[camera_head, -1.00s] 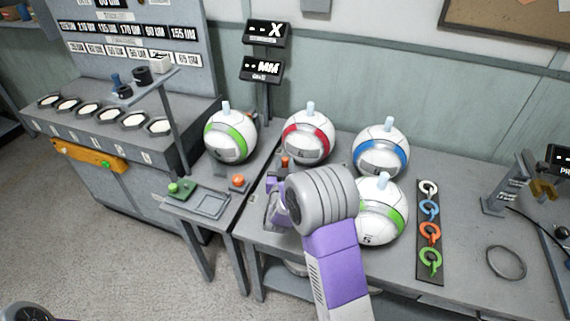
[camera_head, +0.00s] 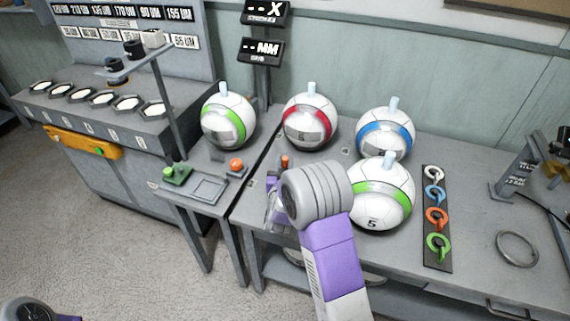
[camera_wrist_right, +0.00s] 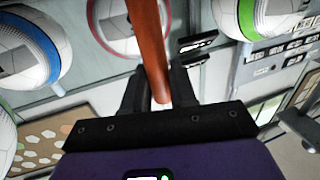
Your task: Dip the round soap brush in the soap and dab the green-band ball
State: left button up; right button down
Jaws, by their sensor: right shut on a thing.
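My right gripper (camera_head: 281,180) is at the front left of the table, left of the near green-band ball, and mostly hidden behind my wrist. In the wrist view it (camera_wrist_right: 157,78) is shut on an orange-brown handle (camera_wrist_right: 150,40), which I take for the soap brush. Its round head is not clear. The near green-band ball (camera_head: 388,208) is white, marked 5, with a pale peg on top. Another green-band ball (camera_head: 226,120) rests on the left stand. I cannot tell which container is the soap. My left gripper is out of view.
A red-band ball (camera_head: 309,122) and a blue-band ball (camera_head: 385,132) stand behind. A strip of coloured rings (camera_head: 437,247) and a loose grey ring (camera_head: 517,249) lie right. Several dishes line the left counter (camera_head: 90,117). A tray (camera_head: 208,190) with buttons stands left.

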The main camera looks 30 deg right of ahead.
jog(key=shift+f, duration=0.25)
jog(key=shift+r, duration=0.1)
jog(key=shift+r+p, duration=3.1)
jog(key=shift+r, duration=1.35)
